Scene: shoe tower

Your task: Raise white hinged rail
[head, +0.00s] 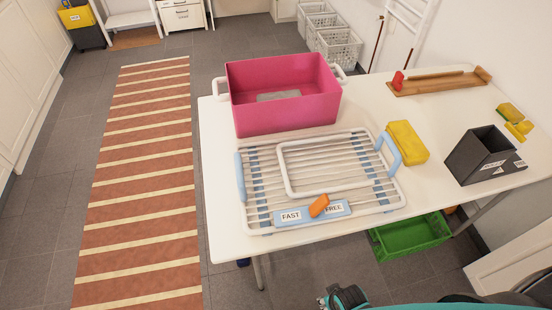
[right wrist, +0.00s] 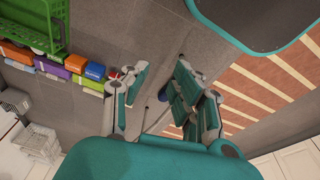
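The white hinged rail (head: 284,178) is a rounded rectangular loop lying low over the wire rack (head: 240,207) on the white table. The rack has blue end handles and thin white wires. On its front edge is a blue plate (head: 291,216) reading FAST and FREE, with an orange lever (head: 319,205) between the words, tilted up to the right. My right gripper (head: 345,297) shows at the bottom of the head view, in front of the table and away from the rack. In the right wrist view its fingers (right wrist: 160,75) are apart with nothing between them. My left gripper is not in view.
A pink bin (head: 290,112) stands behind the rack. A yellow sponge-like block (head: 407,142) lies close to the rack's right side. A dark open box (head: 483,157) and a wooden tray (head: 437,83) are further right. A green crate (head: 412,236) is below the table.

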